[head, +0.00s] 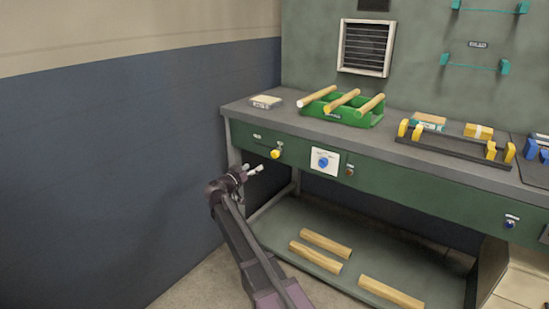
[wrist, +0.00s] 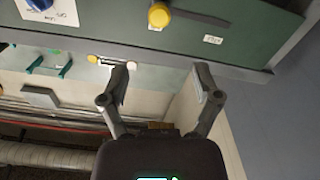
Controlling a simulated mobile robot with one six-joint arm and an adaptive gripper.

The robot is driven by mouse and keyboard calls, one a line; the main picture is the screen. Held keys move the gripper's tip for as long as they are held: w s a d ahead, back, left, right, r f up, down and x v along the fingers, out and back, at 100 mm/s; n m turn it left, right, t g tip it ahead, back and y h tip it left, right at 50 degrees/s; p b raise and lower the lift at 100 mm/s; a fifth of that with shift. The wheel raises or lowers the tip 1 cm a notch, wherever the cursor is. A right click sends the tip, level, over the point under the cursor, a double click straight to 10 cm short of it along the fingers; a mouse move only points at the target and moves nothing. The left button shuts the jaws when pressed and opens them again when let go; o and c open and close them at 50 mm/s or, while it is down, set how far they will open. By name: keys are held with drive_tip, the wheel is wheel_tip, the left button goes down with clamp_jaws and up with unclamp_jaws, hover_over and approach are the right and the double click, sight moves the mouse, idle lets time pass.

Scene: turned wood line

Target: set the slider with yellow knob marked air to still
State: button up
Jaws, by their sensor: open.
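The slider's yellow knob (head: 276,153) is on the green front panel of the bench, near its left end. It also shows at the top middle of the wrist view (wrist: 159,16). Small pale labels sit near it, but their words are too small to read, so I cannot tell which end is still. My gripper (head: 250,169) is below and left of the knob in the head view, apart from it. In the wrist view my gripper (wrist: 158,85) has its two fingers spread with nothing between them.
A white plate with a blue dial (head: 323,162) and another small knob (head: 349,170) are right of the slider. The worktop bears a green tray (head: 343,116) with wooden rods. Several wood pieces lie on the lower shelf (head: 290,226). A blue wall (head: 120,160) closes the left side.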

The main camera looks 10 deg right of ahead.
sight(273, 154)
drive_tip(key=shift+w+d, duration=0.1)
drive_tip(key=shift+d, duration=0.05)
drive_tip(key=x, duration=1.3)
drive_tip(key=shift+w+d, duration=0.2)
clamp_jaws()
